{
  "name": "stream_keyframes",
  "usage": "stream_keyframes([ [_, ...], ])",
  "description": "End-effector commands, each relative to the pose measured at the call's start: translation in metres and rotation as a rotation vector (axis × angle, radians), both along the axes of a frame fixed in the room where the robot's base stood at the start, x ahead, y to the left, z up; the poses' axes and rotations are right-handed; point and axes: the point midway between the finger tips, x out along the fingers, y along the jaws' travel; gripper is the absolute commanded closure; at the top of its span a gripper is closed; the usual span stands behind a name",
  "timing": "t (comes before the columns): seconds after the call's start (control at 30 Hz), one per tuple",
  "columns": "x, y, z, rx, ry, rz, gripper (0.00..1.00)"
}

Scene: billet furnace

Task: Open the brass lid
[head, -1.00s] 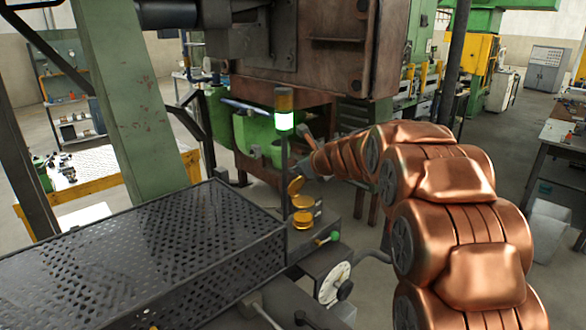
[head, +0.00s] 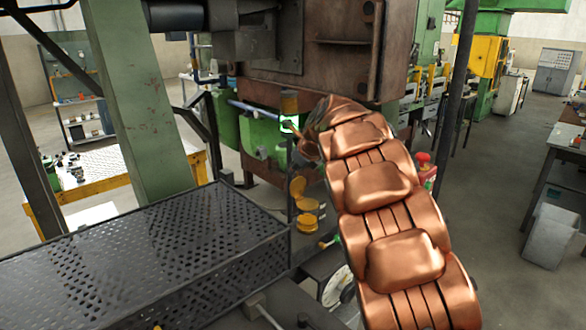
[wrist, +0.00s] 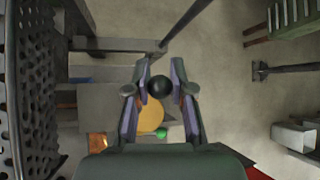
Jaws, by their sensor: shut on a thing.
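In the head view, brass-yellow round parts stand on the dark stand beside the perforated table. The upper one, a brass disc (head: 297,187), is tilted up; a second brass part (head: 307,205) and a round brass piece (head: 306,223) are below it. I cannot tell how they are joined. In the wrist view a brass disc (wrist: 150,118) lies below and beyond my gripper (wrist: 160,88), apart from it. The fingers are shut on a black ball (wrist: 160,87); what it belongs to is not clear. In the head view, my copper arm largely hides the gripper.
The signal light (head: 290,122) on its post stands close to my arm's end. The perforated table (head: 150,250) is at left. A green knob (wrist: 162,133) sits beside the brass disc. A red button (head: 424,158) shows right of my arm. Open floor lies to the right.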

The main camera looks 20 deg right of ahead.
Motion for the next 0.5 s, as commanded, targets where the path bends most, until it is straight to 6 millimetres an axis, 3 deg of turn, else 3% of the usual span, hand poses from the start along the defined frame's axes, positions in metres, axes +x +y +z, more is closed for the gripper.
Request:
stream_keyframes([
  [0.5, 0.0027, -0.0015, -0.0047, -0.040, 0.104, -0.006, 1.00],
])
